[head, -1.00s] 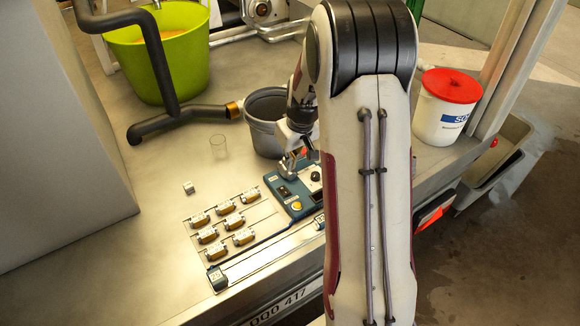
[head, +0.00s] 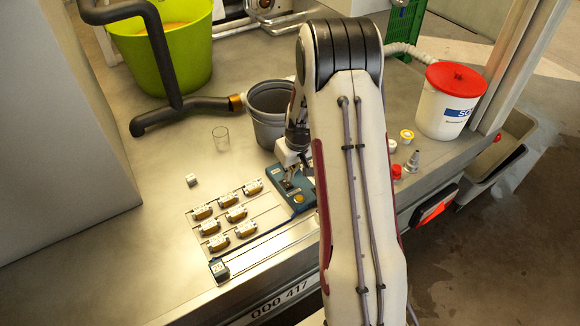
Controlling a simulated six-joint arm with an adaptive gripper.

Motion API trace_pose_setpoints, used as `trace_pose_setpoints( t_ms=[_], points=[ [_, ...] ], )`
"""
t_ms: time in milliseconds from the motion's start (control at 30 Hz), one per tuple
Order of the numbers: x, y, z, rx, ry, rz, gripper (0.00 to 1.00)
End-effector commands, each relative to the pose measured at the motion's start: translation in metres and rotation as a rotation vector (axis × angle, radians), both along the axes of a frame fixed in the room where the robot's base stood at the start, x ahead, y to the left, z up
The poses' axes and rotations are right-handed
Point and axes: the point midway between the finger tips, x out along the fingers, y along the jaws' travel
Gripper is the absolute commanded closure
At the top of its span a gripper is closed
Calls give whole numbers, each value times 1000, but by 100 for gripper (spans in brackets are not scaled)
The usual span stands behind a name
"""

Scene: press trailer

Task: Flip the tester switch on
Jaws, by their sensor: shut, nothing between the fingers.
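The blue tester box (head: 301,199) lies on the metal bench, with a yellow button (head: 298,198) near its lower left edge. My gripper (head: 288,184) is shut and empty, its tip pointing down at the upper part of the box. I cannot tell whether the tip touches the box. The switch is not clearly seen; the gripper and my arm cover much of the box, including its right side.
Several brass-coloured parts sit on a rack (head: 262,216) left of the box. A grey bucket (head: 268,100) stands behind it, and a clear glass (head: 221,138) behind left. A red-lidded white tub (head: 449,105) stands right.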

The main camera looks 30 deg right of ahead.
Motion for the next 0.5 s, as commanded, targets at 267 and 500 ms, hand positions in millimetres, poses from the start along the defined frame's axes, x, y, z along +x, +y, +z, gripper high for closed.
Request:
trace_pose_setpoints(
  t_ms=[267,500],
  points=[
    [-4,0,-24,-1,1,-2,100],
    [-4,0,-29,-1,1,-1,100]
  ],
)
